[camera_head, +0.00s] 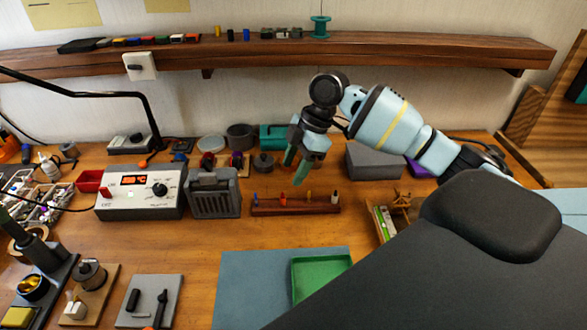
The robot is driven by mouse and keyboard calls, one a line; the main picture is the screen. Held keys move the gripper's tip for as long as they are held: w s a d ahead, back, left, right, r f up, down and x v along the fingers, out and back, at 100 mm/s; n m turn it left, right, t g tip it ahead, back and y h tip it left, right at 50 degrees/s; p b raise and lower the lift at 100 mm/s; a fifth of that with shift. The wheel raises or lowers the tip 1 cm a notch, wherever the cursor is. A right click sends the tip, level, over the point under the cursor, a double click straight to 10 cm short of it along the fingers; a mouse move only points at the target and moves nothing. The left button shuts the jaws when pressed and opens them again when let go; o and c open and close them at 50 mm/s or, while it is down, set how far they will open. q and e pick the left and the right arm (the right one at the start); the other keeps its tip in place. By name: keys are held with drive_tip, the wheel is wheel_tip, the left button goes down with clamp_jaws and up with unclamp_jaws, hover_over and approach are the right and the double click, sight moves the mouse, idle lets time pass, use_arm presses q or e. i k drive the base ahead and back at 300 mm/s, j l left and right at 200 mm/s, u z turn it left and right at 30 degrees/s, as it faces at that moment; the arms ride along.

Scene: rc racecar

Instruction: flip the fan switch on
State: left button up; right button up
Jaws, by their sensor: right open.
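A grey box with a slatted front (213,194), which looks like a fan unit, stands on the bench left of centre. I cannot make out a switch on it. A white wall plate with a black switch (140,66) is mounted at the left of the wooden shelf; its on or off state is unclear. My right gripper (296,165) is open and empty, its green fingers pointing down above the bench. It is to the right of the grey box and apart from it, and well to the right of the wall plate. My left gripper is out of view.
A white control unit with a red display (140,195) stands left of the grey box. A wooden rack with small tools (295,206) lies below my gripper. A black lamp arm (80,93) crosses the left side. A blue mat (240,285) holds a green tray (320,274).

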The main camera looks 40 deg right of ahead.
sight(205, 164)
drive_tip(key=k+j, duration=1.25)
